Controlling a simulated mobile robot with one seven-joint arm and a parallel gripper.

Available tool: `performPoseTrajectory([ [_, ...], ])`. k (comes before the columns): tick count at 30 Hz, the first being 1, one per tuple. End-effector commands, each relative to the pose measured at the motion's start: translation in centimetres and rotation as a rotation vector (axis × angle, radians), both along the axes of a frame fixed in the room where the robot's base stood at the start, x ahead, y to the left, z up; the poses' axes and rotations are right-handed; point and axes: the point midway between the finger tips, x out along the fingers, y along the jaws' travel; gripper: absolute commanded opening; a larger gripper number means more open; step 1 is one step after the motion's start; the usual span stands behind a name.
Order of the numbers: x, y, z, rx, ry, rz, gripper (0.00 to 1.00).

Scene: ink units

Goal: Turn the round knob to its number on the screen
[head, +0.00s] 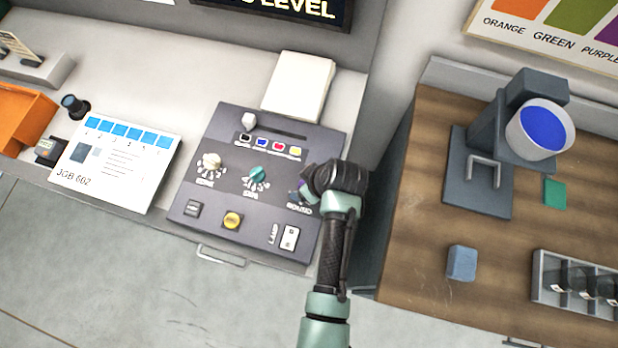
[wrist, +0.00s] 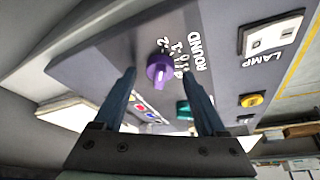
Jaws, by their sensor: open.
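The round knob is purple and shows in the wrist view (wrist: 159,68), beside the label ROUND and a ring of small marks I cannot read clearly. In the head view only a sliver of the purple knob (head: 302,187) shows at the edge of my gripper (head: 309,186). In the wrist view my gripper (wrist: 160,78) is open, with one finger on each side of the knob in the picture; I cannot tell whether they touch it. A dark screen (head: 280,8) at the top of the head view is cut off and shows only "LEVEL"; no number is visible.
The dark panel (head: 208,225) also holds a white knob (head: 210,161), a teal knob (head: 258,175), a yellow button (head: 232,220) and a lamp switch (head: 290,238). A paper sheet (head: 120,165) lies left. A wooden bench (head: 415,250) with a dark stand (head: 480,170) is right.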

Motion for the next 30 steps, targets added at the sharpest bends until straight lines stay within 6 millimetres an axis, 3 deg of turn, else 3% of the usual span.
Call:
performPoseTrajectory([
  [8,-0.7,-0.7,2.5,-0.001,-0.003,-0.001,0.74],
  [22,-3.0,-3.0,10.3,-0.001,-0.004,-0.002,0.74],
  [30,-3.6,-3.4,11.9,0.000,0.000,-0.001,0.74],
])
